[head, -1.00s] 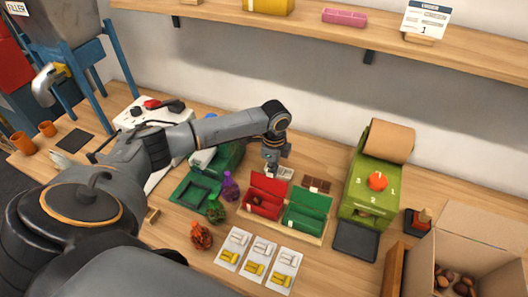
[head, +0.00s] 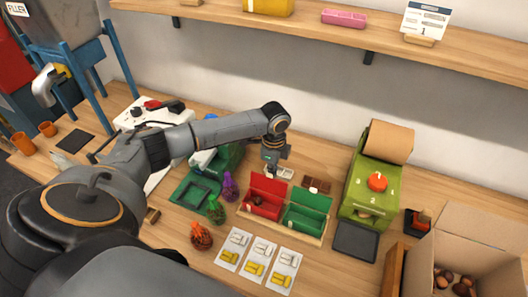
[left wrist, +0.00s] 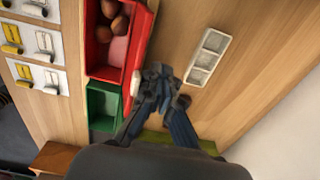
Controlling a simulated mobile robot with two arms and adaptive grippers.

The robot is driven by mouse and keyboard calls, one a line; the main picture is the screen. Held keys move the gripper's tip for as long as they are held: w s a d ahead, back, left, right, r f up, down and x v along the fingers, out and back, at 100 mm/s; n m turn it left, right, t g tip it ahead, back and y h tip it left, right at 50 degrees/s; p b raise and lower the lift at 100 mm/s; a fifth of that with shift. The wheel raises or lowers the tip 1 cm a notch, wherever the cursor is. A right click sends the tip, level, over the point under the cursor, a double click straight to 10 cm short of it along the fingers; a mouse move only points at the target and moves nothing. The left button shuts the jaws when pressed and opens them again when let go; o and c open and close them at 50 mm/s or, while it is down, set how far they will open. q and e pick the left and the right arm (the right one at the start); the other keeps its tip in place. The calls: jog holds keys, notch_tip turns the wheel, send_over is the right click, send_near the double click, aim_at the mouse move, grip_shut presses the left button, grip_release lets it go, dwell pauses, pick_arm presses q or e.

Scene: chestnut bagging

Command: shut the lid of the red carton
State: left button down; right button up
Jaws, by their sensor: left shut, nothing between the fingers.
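The red carton (head: 262,207) stands on the table with its lid (head: 268,184) raised open along the back side. In the left wrist view the red carton (left wrist: 93,50) holds several brown chestnuts (left wrist: 112,22), and its lid (left wrist: 142,38) leans out beside the opening. My left gripper (head: 271,168) is shut and empty, just behind the raised lid. In the left wrist view its fingertips (left wrist: 160,80) are close to the lid's edge; I cannot tell whether they touch it. My right gripper is not in view.
A green carton (head: 303,220), also open, stands right of the red one in a shared wooden tray (head: 285,232). A green dispenser (head: 365,190) and a cardboard box (head: 480,245) stand farther right. A white tray (left wrist: 208,57) lies behind the lid. Labelled cards (head: 258,262) lie in front.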

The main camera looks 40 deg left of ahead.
aim_at(267, 188)
pick_arm(q)
jog(key=shift+s+d+p, duration=0.2)
jog(key=shift+s+p, duration=0.7)
jog(key=shift+s, duration=0.05)
jog(key=shift+s+d+p, duration=0.2)
jog(key=shift+s+p, duration=0.7)
jog(key=shift+s, duration=0.05)
notch_tip(267, 188, up, 5)
jog(key=p, duration=0.5)
notch_tip(267, 188, up, 2)
jog(key=shift+r+p, duration=0.1)
jog(key=shift+p, duration=0.4)
